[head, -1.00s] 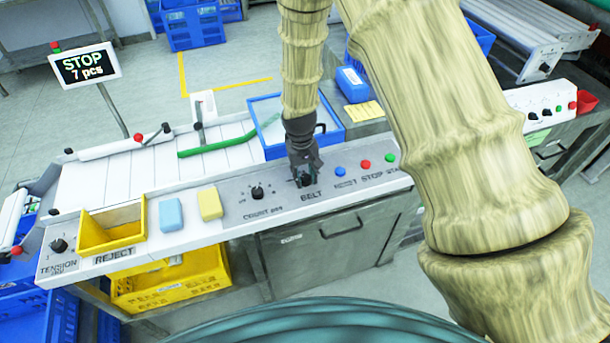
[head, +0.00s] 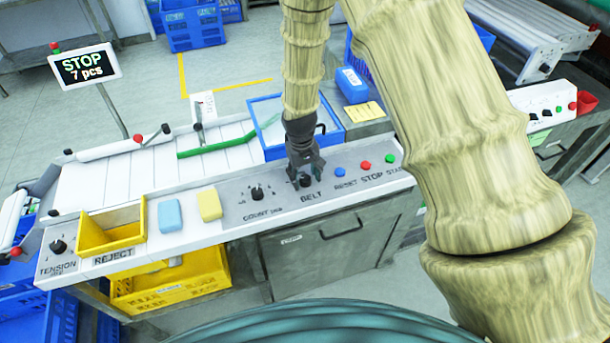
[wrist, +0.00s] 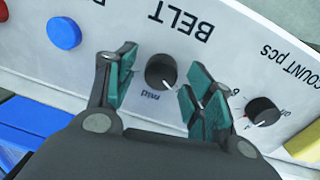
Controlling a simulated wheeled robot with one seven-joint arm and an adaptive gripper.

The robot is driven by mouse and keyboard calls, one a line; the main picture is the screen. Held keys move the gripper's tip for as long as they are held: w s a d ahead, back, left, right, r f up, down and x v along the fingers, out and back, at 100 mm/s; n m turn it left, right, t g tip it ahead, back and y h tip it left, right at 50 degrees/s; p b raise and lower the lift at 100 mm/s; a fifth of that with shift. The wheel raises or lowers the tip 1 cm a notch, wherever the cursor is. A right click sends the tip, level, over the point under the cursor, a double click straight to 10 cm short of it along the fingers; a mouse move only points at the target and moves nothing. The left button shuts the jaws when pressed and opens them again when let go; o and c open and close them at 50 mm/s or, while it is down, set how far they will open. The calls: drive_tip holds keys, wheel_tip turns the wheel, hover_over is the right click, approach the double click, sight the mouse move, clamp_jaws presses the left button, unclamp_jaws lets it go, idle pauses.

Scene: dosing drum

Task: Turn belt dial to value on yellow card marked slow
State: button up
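The belt dial (wrist: 161,72) is a black knob with a white pointer line on the grey panel, beside the word BELT and a small "mid" mark. In the head view the dial (head: 305,180) is partly hidden by my gripper (head: 305,162), which points down at it. In the wrist view my gripper (wrist: 158,88) is open, with one teal-padded finger on each side of the dial and a visible gap to both. A yellow card (head: 362,112) lies on the grey surface behind the panel; its writing is too small to read.
The count dial (head: 257,193) is left of the belt dial. Blue (head: 340,173), red (head: 366,165) and green (head: 389,159) buttons are to its right. A blue tray (head: 335,133) stands behind. A yellow reject bin (head: 140,232) and a sign reading STOP 7 pcs (head: 84,66) are at left.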

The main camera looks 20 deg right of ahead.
sight(303, 179)
wheel_tip(303, 179, up, 12)
drive_tip(key=shift+a, duration=0.4)
idle(0.5)
drive_tip(key=shift+s+f, duration=0.1)
idle(0.4)
